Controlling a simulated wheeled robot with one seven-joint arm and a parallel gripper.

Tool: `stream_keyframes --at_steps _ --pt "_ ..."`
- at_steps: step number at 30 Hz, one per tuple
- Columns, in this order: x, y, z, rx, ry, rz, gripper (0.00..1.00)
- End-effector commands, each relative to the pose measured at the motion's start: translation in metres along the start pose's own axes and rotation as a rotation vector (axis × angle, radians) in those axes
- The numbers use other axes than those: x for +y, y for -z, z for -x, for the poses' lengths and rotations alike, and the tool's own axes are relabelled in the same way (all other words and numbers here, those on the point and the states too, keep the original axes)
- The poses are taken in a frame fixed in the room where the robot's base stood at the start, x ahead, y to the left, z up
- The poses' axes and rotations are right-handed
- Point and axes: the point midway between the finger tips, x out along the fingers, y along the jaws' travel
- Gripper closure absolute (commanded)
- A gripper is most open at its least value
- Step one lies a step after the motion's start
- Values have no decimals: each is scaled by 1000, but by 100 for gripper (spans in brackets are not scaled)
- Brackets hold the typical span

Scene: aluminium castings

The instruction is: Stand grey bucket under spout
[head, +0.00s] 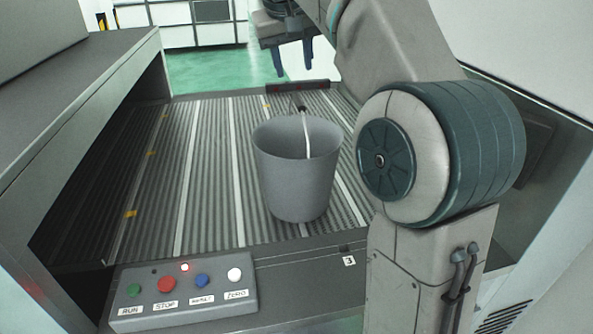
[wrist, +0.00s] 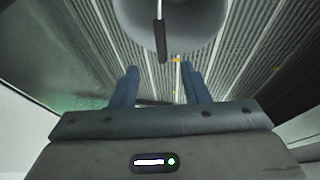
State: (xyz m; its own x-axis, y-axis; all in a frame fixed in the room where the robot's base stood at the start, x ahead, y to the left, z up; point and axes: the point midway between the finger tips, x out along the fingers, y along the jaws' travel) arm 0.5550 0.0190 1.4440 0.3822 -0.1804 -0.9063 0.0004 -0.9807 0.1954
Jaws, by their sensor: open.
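The grey bucket (head: 297,180) stands upright on the ribbed bed, right of the middle in the head view. A thin pale handle with a dark grip crosses its open mouth. In the wrist view the bucket (wrist: 190,22) is at the top, with its dark handle grip (wrist: 160,35) hanging across it. My gripper (head: 293,66) is open and empty, above and beyond the bucket in the head view. Its two blue fingers (wrist: 158,86) are apart, with the ribbed bed showing between them. I cannot make out a spout in either view.
The ribbed bed (head: 205,180) has pale strips and free room left of the bucket. A control box (head: 185,290) with several coloured buttons sits at the front edge, its small red lamp lit. Grey machine walls (head: 75,85) stand at the left. A white cabinet stands beyond.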

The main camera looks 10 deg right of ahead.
Motion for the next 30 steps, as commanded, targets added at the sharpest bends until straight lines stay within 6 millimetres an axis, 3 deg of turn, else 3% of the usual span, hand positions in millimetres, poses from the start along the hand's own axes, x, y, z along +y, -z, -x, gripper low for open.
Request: stream_keyframes --at_steps 12,19,30 --pt "0 0 -72 -3 -1 0 58" --pt "1 1 -88 -1 -1 -1 58" --pt "-1 2 -133 -1 0 -1 58"
